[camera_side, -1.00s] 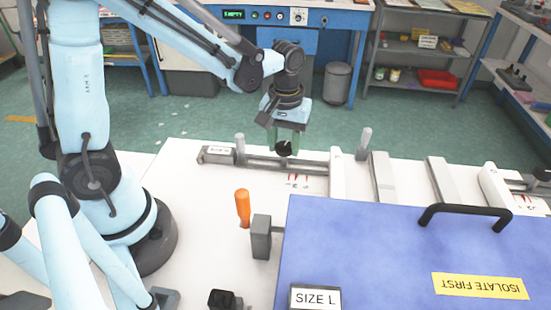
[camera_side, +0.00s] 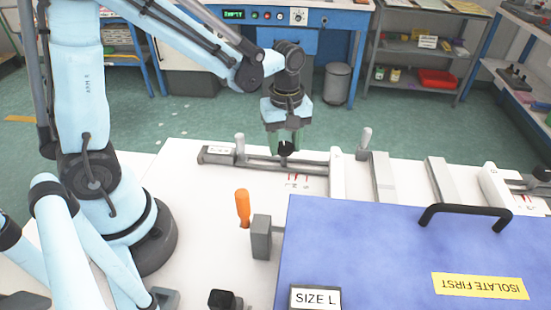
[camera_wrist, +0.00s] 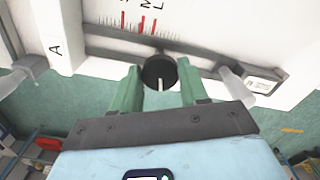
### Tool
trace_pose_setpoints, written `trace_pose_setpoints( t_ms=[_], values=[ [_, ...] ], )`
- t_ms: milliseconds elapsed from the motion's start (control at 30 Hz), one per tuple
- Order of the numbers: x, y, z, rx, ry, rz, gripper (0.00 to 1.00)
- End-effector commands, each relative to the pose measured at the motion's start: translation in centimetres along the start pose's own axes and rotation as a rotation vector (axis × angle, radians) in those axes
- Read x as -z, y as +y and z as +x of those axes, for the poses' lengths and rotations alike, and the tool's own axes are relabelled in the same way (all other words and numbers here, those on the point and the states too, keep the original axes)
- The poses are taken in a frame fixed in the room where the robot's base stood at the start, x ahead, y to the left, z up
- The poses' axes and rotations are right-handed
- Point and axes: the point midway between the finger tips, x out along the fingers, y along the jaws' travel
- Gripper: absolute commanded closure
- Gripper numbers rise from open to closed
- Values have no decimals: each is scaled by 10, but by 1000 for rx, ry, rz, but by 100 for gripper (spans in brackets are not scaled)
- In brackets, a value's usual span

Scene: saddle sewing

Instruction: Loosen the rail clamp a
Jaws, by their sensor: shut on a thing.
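The clamp knob (camera_side: 286,148), black and round, sits at the grey rail (camera_side: 255,163) near the bench's far edge. In the wrist view the knob (camera_wrist: 159,71) shows a white index line pointing down toward my gripper. My gripper (camera_wrist: 160,82) has green fingers on both sides of the knob and is shut on it; in the side view my gripper (camera_side: 286,142) points down over it. A white block marked A (camera_wrist: 58,40) stands at one end of the rail; it also shows in the side view (camera_side: 337,172). The clamp's inner parts are hidden.
Grey upright pegs stand either side, one left (camera_side: 240,148) and one right (camera_side: 365,142). A blue panel (camera_side: 380,250) with a black handle (camera_side: 465,212) covers the front right. An orange-handled tool (camera_side: 243,207) stands nearby. The white bench is clear around the scale marks (camera_side: 292,182).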

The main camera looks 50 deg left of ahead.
Motion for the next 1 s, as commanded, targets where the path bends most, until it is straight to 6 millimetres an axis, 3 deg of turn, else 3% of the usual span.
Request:
trace_pose_setpoints(
  t_ms=[367, 400, 567, 1000],
  values=[
    [1, 1, 0, -4, 4, -5, 86],
    [1, 1, 0, -4, 4, -5, 53],
    [1, 0, 0, -2, 3, -4, 30],
    [0, 0, -10, -1, 1, -3, 30]
  ],
)
